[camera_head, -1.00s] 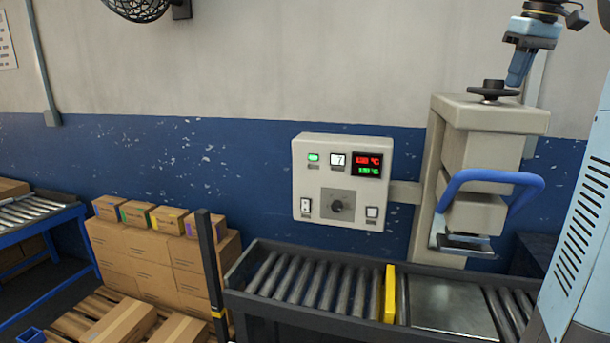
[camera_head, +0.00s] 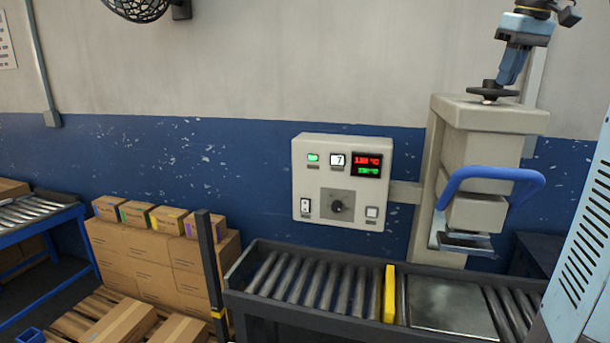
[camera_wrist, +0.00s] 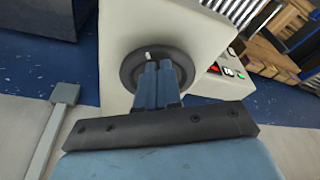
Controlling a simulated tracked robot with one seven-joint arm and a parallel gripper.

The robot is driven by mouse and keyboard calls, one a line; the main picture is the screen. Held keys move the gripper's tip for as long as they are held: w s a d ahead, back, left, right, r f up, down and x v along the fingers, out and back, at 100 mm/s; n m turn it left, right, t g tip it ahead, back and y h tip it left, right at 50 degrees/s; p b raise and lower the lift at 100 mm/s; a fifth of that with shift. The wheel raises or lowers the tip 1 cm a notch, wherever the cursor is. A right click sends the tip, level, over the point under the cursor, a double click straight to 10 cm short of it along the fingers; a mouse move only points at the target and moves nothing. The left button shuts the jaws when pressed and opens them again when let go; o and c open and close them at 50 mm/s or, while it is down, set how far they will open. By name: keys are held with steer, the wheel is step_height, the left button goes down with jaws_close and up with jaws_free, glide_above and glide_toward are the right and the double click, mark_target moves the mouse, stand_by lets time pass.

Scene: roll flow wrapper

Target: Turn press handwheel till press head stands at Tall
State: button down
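The press handwheel (camera_head: 493,93) is a black disc with a raised hub on top of the beige press (camera_head: 490,115). In the wrist view the handwheel (camera_wrist: 130,72) shows a small white mark on its face. My gripper (camera_head: 505,83) points down at the wheel's right side, beside the hub; its fingers (camera_wrist: 159,68) look shut side by side over the wheel, with nothing visible between them. Contact with the wheel is hidden. The press head (camera_head: 470,213) is a beige block with a blue loop handle (camera_head: 490,174), above the conveyor. No height scale or Tall mark is readable.
A control box (camera_head: 320,160) with red and green displays is on the wall left of the press. A roller conveyor (camera_head: 310,285) with a yellow bar (camera_head: 390,293) runs below. Stacked cartons (camera_head: 160,255) stand at left. A light blue vented cabinet (camera_head: 585,230) fills the right edge.

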steer(key=shift+w+a, duration=0.1)
steer(key=shift+a, duration=0.35)
steer(key=shift+s+a, duration=0.1)
steer(key=shift+s, duration=0.15)
stand_by(0.3)
steer(key=shift+s, duration=0.1)
steer(key=shift+r, duration=2.95)
steer(key=shift+d, duration=0.2)
steer(key=shift+w+d+r, duration=0.2)
steer(key=shift+d+r, duration=0.05)
steer(key=shift+d, duration=0.3)
steer(key=shift+w+d+r, duration=0.2)
steer(key=shift+d, duration=0.3)
steer(key=shift+f, duration=3.45)
steer(key=shift+s+a, duration=0.1)
steer(key=shift+a, duration=0.45)
